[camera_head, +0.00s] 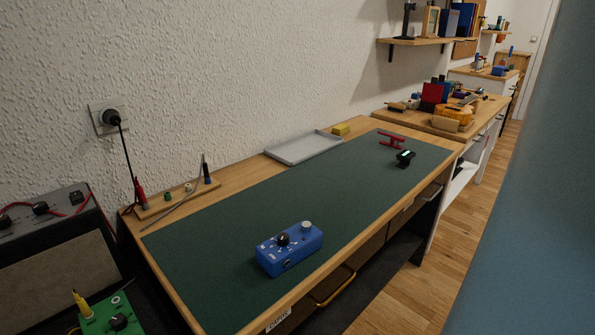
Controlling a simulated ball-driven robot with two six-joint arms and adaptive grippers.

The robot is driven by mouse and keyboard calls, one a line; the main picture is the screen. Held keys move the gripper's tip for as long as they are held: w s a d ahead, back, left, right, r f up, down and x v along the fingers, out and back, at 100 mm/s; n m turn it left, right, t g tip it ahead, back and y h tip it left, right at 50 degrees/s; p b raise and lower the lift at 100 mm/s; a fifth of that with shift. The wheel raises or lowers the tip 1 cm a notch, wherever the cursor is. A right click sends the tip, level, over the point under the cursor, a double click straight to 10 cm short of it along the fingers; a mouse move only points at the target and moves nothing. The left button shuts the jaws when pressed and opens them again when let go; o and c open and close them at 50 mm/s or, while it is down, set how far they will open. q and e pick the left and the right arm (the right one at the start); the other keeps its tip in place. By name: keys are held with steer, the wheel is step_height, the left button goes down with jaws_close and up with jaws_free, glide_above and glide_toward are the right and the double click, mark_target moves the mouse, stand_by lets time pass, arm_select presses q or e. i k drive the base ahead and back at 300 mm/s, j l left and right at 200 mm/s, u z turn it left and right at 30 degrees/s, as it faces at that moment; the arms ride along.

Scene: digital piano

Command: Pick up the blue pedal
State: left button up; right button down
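The blue pedal (289,250) is a small blue box with a black knob and a pale round footswitch on its top. It lies on the dark green mat (330,195), near the front edge of the desk. Nothing touches it. Neither of my grippers shows in the head view.
A grey tray (303,148), a yellow block (340,130), a red part (391,139) and a small black device (404,159) are farther back. A wooden cable holder (178,196) stands by the wall. A green pedal (113,317) is at lower left. The mat around the blue pedal is clear.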

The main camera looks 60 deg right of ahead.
mark_target(274, 258)
steer(key=z, duration=1.7)
